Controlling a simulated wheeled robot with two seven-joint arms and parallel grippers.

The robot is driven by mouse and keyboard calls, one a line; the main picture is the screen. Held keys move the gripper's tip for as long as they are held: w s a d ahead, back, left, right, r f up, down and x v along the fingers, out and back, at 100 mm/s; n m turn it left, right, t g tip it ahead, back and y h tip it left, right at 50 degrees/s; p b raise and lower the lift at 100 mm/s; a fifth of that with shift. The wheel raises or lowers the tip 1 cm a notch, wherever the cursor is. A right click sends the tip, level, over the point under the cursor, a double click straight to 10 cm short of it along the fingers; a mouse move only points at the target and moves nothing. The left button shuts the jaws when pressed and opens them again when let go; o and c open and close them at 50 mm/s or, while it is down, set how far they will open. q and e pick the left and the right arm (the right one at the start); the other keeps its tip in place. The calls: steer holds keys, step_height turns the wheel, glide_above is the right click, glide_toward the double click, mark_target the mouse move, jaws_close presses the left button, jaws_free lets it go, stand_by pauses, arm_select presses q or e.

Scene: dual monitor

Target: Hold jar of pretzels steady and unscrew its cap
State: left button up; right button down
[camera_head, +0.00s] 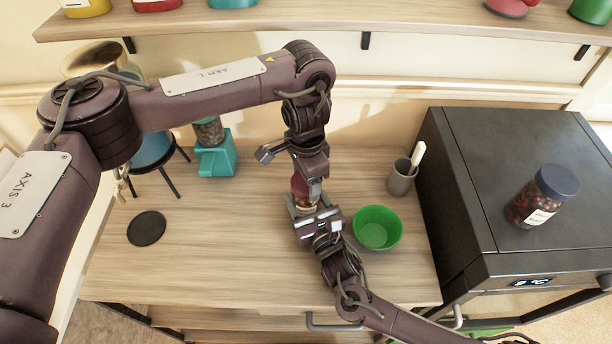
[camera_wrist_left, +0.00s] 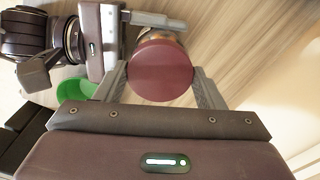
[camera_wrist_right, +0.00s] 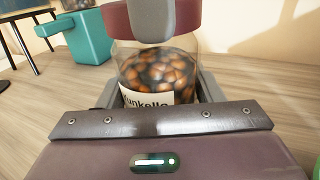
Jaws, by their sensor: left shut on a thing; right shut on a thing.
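A clear jar (camera_wrist_right: 160,72) of round brown pieces, with a white label, stands upright in my right gripper (camera_head: 308,211), whose fingers are shut around its body. The dark red cap (camera_wrist_left: 162,70) sits at the jar's mouth; it also shows in the head view (camera_head: 299,186). My left gripper (camera_wrist_left: 162,82) comes from above and is shut on the cap, one finger on each side. I cannot tell whether the cap is loose on the jar. In the head view both grippers hide most of the jar.
A green bowl (camera_head: 377,228) stands close right of my right gripper. A grey cup (camera_head: 401,178) with a white utensil is behind it. A teal dispenser (camera_head: 214,158) and a black disc (camera_head: 146,228) are left. A blue-capped jar (camera_head: 541,198) stands on the black oven (camera_head: 465,190). The table's front left is clear.

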arm_select(q)
steer(key=n, duration=0.3)
steer(key=shift+n, duration=0.4)
steer(key=shift+r, duration=0.2)
steer(key=shift+r, duration=0.9)
steer(key=shift+r, duration=2.05)
arm_select(e)
steer(key=shift+c, duration=1.5)
jaws_free()
